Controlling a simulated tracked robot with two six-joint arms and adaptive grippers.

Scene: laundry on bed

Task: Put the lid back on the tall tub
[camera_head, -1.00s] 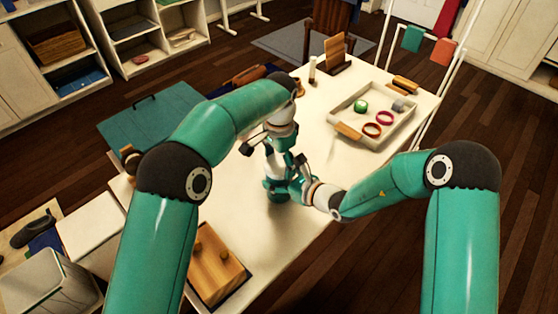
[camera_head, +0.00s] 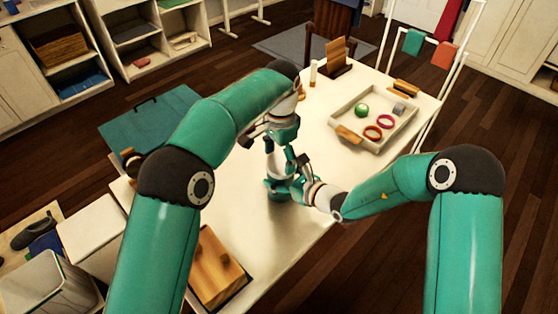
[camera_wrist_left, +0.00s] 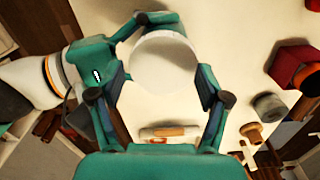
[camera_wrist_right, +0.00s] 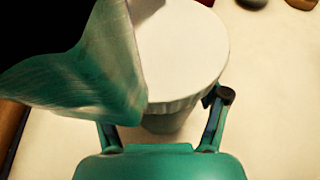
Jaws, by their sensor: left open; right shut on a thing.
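The tall tub (camera_wrist_right: 163,122) stands upright in the right wrist view, with a flat white round top and a ribbed rim that look like the lid (camera_wrist_right: 190,50) resting on it. My right gripper (camera_wrist_right: 162,130) is shut on the tub's side. My left gripper (camera_wrist_left: 160,90) is open, its fingers on either side of the white lid (camera_wrist_left: 163,62) in the left wrist view; contact is unclear. Part of my left gripper blurs across the tub's left side in the right wrist view. In the head view my left gripper (camera_head: 278,185) and right gripper hide most of the tub.
A cream tray (camera_head: 345,112) with a green ball and rings lies at the table's back right. A white bottle (camera_head: 313,72) and a wooden stand (camera_head: 337,58) are at the back. The table's front right is clear.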

